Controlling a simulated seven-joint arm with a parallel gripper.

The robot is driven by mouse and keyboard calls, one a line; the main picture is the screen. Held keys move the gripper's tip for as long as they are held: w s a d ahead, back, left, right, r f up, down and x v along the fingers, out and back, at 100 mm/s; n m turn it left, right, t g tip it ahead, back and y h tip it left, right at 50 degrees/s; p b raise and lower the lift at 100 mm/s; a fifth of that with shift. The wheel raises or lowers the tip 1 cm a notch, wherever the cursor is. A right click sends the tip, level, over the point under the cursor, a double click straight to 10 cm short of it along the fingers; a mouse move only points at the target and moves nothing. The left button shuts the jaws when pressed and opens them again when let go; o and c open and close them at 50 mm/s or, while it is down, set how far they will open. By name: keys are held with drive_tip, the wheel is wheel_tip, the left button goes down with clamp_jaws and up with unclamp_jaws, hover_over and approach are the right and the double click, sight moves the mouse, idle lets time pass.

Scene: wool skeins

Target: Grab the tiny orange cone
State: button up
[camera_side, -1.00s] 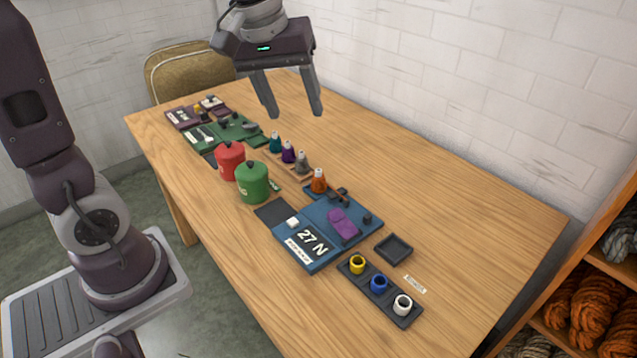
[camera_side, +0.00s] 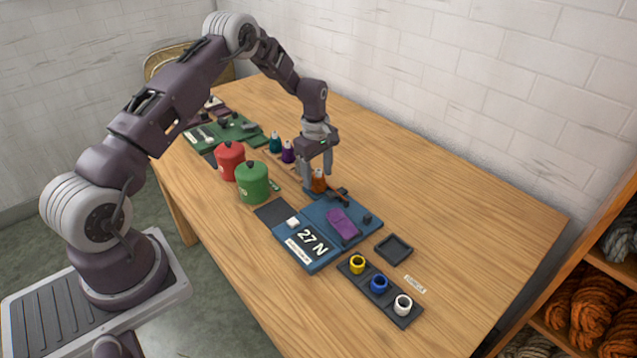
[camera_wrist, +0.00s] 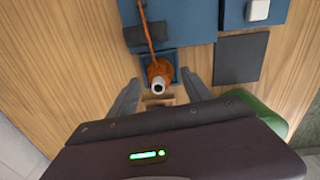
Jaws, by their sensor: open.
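The tiny orange cone (camera_side: 319,181) stands at the back corner of the blue board (camera_side: 305,264), with an orange strand running from it. In the wrist view the orange cone (camera_wrist: 160,73) shows its pale tip, and the strand leads up to a dark block. My gripper (camera_side: 318,184) is open and low over that corner. In the wrist view the fingers of my gripper (camera_wrist: 159,80) are on either side of the cone, with gaps visible. Contact cannot be made out. The grey cone seen earlier is hidden behind my gripper in the side view.
Teal (camera_side: 276,143) and purple (camera_side: 288,152) cones stand just left of my gripper. Red (camera_side: 230,162) and green (camera_side: 253,183) canisters are nearby. A tray of small cups (camera_side: 379,290) and an empty dark tray (camera_side: 393,249) lie in front. The table's right side is clear.

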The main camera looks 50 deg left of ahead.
sight(318, 170)
clamp_jaws()
idle(0.3)
wheel_tip(318, 170, up, 15)
idle(0.6)
